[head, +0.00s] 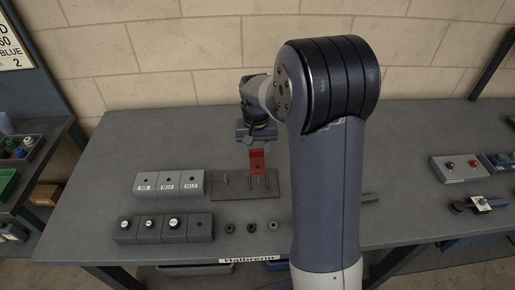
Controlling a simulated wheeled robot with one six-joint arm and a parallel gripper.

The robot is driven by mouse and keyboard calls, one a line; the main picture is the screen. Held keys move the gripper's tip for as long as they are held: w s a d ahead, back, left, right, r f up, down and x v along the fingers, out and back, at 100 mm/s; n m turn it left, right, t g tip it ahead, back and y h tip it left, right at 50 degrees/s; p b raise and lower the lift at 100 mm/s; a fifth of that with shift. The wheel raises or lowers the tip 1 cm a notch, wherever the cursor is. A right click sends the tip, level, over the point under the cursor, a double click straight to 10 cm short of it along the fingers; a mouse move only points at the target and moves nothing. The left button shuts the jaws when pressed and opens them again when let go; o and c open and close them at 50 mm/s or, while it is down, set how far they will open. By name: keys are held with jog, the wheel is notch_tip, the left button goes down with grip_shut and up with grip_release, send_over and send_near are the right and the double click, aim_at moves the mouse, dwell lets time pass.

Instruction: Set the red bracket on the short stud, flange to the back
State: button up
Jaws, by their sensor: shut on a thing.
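The red bracket (257,163) hangs below my gripper (257,146), whose jaws are shut on its upper part. The bracket is over the back right part of a dark plate (232,203) carrying thin upright studs. A stud (225,180) stands at the left of the plate and another (250,181) near the middle. Their heights are hard to compare at this size. The bracket's lower part shows a dark hole. I cannot tell whether it touches a stud, or which way its flange points. My arm hides what is right of the plate.
Grey blocks marked M8, M10 and M12 (169,184) stand left of the plate, with a row of knobbed blocks (166,229) in front. Several small nuts (251,228) lie before the plate. A button box (458,168) is at the right. The back left table is clear.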

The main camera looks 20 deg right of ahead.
aim_at(258, 157)
jog(key=shift+s+d+f+b, duration=0.1)
jog(key=shift+d+f+b, duration=0.15)
jog(key=shift+f+b, duration=0.45)
jog(key=shift+a+f+b, duration=0.1)
jog(key=shift+f+b, duration=0.25)
jog(key=shift+f, duration=0.45)
jog(key=shift+f, duration=0.1)
jog(key=shift+f+b, duration=1.15)
jog(key=shift+f, duration=0.75)
jog(key=shift+r, duration=0.2)
jog(key=shift+r+p, duration=1.5)
jog(key=shift+r, duration=0.2)
jog(key=shift+f, duration=0.3)
jog(key=shift+f+b, duration=1.15)
jog(key=shift+f, duration=0.45)
